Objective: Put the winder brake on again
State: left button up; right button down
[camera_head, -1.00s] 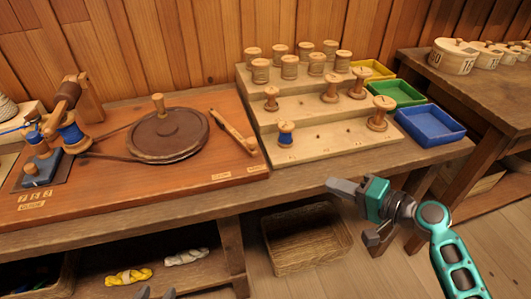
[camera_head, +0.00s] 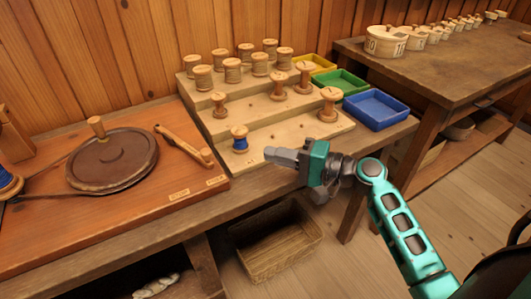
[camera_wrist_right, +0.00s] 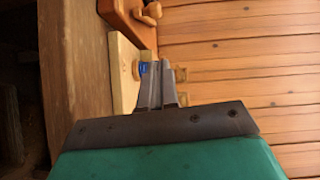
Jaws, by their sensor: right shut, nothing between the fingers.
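The winder is on a reddish wooden board (camera_head: 110,215) at the left. Its dark brown wheel (camera_head: 115,160) has an upright wooden knob. A wooden lever (camera_head: 180,143), which looks like the brake, lies on the board right of the wheel; its rounded near end is close to two small labels. I cannot tell whether it touches the wheel. My right gripper (camera_head: 272,156) is shut and empty, at the front edge of the stepped spool rack, right of the lever. In the right wrist view its shut fingertips (camera_wrist_right: 161,74) point toward the rack. My left gripper is out of view.
The stepped rack (camera_head: 300,137) carries several wooden spools and one blue-wound spool (camera_head: 239,140) near my right gripper. Yellow, green and blue trays (camera_head: 376,110) stand to its right. A basket (camera_head: 275,245) sits below the bench. A second table (camera_head: 440,70) holds round boxes.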

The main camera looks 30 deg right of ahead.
jog(key=x, duration=0.7)
jog(key=shift+w+a, duration=0.15)
jog(key=shift+w, duration=0.05)
jog(key=a, duration=0.2)
jog(key=shift+w+a+f+p, duration=0.1)
jog(key=shift+w+a+p, duration=0.1)
jog(key=shift+a+p, duration=0.15)
jog(key=shift+w+a+f, duration=0.1)
jog(key=shift+a, duration=0.65)
